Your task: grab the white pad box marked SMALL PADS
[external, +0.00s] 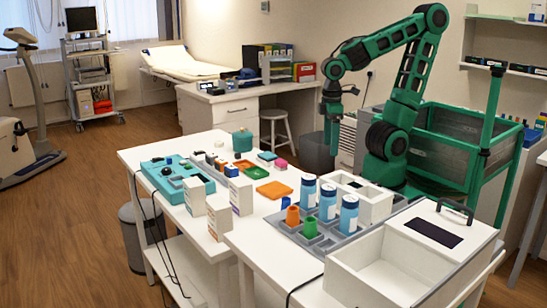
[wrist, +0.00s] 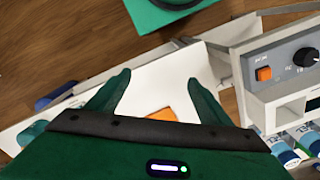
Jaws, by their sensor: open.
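Several small white boxes stand upright at the near edge of the white table in the external view: one at the left (external: 194,196), one at the right (external: 241,195) and one in front (external: 219,217). Their print is too small to read, so I cannot tell which is marked SMALL PADS. My gripper (external: 332,133) hangs above the table's far right side, well away from these boxes. In the wrist view my gripper (wrist: 157,90) is open and its green fingers are spread with nothing between them. No box marked SMALL PADS can be made out in that view.
An orange tray (external: 274,190) lies flat mid-table. Blue-capped bottles (external: 328,201) and orange and green cups stand in a grey rack to the right. A teal tray (external: 176,179) lies at left. A white instrument with an orange switch (wrist: 264,74) fills the wrist view's right side.

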